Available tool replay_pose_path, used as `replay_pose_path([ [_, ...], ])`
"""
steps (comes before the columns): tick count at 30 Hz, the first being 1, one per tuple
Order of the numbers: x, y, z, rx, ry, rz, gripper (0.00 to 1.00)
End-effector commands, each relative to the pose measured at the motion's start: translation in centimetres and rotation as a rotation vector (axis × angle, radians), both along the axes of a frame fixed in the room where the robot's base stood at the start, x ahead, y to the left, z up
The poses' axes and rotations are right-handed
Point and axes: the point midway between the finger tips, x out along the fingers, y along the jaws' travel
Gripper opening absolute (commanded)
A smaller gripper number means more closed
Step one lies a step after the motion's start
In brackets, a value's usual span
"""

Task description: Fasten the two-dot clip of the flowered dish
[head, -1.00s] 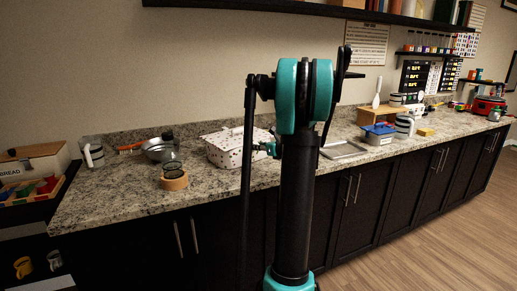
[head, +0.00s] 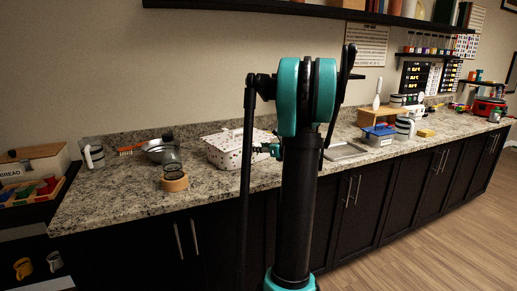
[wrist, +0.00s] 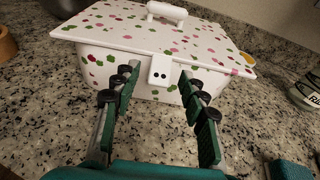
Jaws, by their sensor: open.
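The flowered dish (wrist: 115,72) is white with pink and green spots, and its lid (wrist: 205,38) has a white bar handle. In the head view the dish (head: 228,155) stands on the counter left of my arm column. The two-dot clip (wrist: 160,69), a white tab with two dark dots, is at the front edge under the lid rim. I cannot tell whether it is latched. My gripper (wrist: 158,82) is open and empty, with one finger on each side of the clip in the picture. In the head view my gripper (head: 270,149) is at the dish's right side, partly hidden by my arm.
A tape roll (head: 174,183) and a glass jar stand left of the dish, by a metal bowl (head: 153,150). The speckled counter (wrist: 55,125) in front of the dish is clear.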

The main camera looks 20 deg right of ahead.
Motion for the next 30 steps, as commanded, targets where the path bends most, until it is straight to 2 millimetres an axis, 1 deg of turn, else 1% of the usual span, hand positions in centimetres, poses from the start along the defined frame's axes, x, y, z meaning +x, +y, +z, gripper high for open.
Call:
replay_pose_path([
  [1, -1.0, -0.4, 0.3, 0.0, 0.0, -0.004, 0.43],
  [9, -6.1, -2.1, 1.6, 0.0, 0.0, -0.004, 0.43],
  [12, -7.5, -2.5, 1.9, -0.001, 0.001, -0.003, 0.43],
  [15, -8.5, -2.8, 2.2, 0.0, 0.001, -0.002, 0.43],
  [20, -9.3, -3.0, 2.4, 0.0, 0.0, -0.002, 0.43],
  [30, -9.4, -3.1, 2.3, 0.002, -0.005, -0.001, 0.43],
])
